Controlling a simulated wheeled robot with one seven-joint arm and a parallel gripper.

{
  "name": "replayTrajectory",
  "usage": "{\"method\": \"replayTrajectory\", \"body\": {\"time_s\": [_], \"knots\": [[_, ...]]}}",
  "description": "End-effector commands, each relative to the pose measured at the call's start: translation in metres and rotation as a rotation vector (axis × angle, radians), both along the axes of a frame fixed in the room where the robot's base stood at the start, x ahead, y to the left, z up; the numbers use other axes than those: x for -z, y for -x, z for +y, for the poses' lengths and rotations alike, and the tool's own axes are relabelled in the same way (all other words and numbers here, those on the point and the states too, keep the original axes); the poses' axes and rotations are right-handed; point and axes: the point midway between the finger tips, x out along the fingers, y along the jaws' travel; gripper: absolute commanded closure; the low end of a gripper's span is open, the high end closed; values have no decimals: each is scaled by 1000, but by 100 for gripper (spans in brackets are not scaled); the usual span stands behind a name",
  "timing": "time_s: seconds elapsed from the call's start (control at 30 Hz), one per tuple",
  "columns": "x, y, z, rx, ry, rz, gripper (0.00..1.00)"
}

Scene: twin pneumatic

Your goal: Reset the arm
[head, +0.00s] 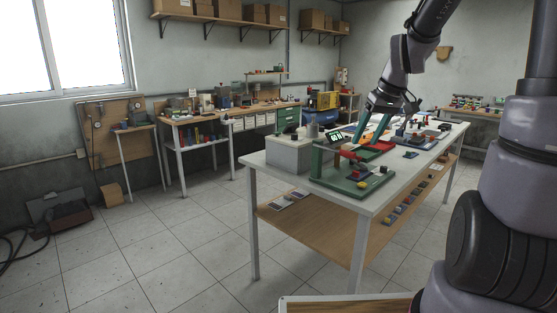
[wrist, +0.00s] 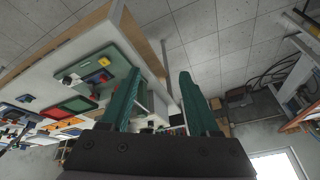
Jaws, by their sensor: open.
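My arm reaches in from the top right of the head view. My gripper (head: 372,132) is over the white table, above and behind the green panel. Its two teal fingers are apart with nothing between them. In the wrist view my gripper (wrist: 158,100) is also open and empty, with floor tiles and table legs showing past the fingers. The wrist view looks tilted, with the table on the left.
The white table (head: 262,159) carries a green panel (head: 345,184) with a red lever, a grey box (head: 290,155) and a red tray (head: 378,148). A wooden lower shelf (head: 310,232) holds small parts. Open tiled floor (head: 170,245) lies to the left.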

Motion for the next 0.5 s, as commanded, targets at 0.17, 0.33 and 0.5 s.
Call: {"method": "replayTrajectory", "body": {"time_s": [0.17,0.33,0.5], "knots": [[-50,54,4,176,8,-50,38],[-86,109,2,351,-61,-104,38],[-107,156,-2,486,-169,-139,38]]}}
